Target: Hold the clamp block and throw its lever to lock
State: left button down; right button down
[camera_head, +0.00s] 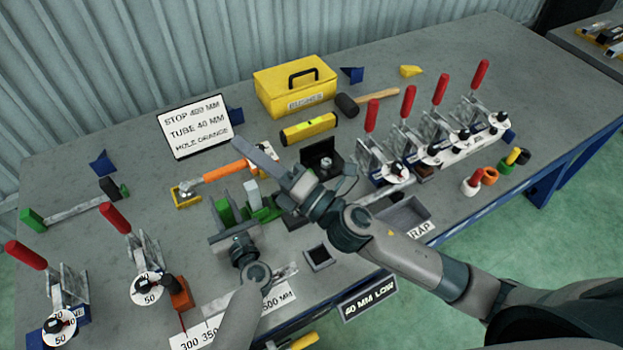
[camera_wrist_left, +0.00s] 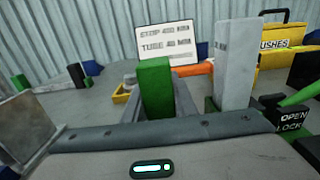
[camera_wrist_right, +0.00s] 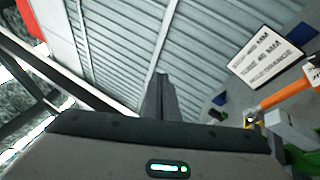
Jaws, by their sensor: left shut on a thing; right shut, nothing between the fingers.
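My left gripper (camera_head: 234,232) is shut on a green block (camera_wrist_left: 155,88), which stands upright between its fingers. I take this as part of the clamp block; it also shows in the head view (camera_head: 222,211). A grey upright post (camera_wrist_left: 234,65) stands to its right in the left wrist view, with green at its foot. A black plate marked OPEN and LOCK (camera_wrist_left: 290,116) is beside it, with a green lever (camera_wrist_left: 299,95) partly visible above the plate. My right gripper (camera_head: 268,158) is shut and empty, above the bench behind the post. It hides part of the lever area in the head view.
A sign (camera_head: 194,127), yellow box (camera_head: 295,85) and yellow level (camera_head: 308,128) stand farther back. Red-handled toggle clamps line the right (camera_head: 405,145) and left (camera_head: 140,255). A grey tray (camera_head: 403,214) lies under my right arm.

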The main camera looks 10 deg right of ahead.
jog(key=s+d+f+m+h, duration=0.2)
jog(key=d+f+m+h, duration=0.4)
jog(key=m, duration=0.5)
jog(key=s+d+f+m+g+h, duration=0.1)
jog(key=s+d+f+m+h, duration=0.2)
jog(key=m, duration=0.9)
jog(key=d+f+h, duration=0.3)
jog(key=d+f, duration=0.2)
jog(key=f, duration=0.1)
jog(key=shift+s+f+m+g+h, duration=0.2)
jog(key=shift+f+m+g+h, duration=0.1)
jog(key=shift+f, duration=0.1)
jog(key=d+f+x, duration=0.1)
jog(key=f+x, duration=0.1)
jog(key=x, duration=1.1)
jog(key=shift+s+d, duration=0.15)
jog(key=shift+s, duration=0.15)
jog(key=shift+f, duration=0.15)
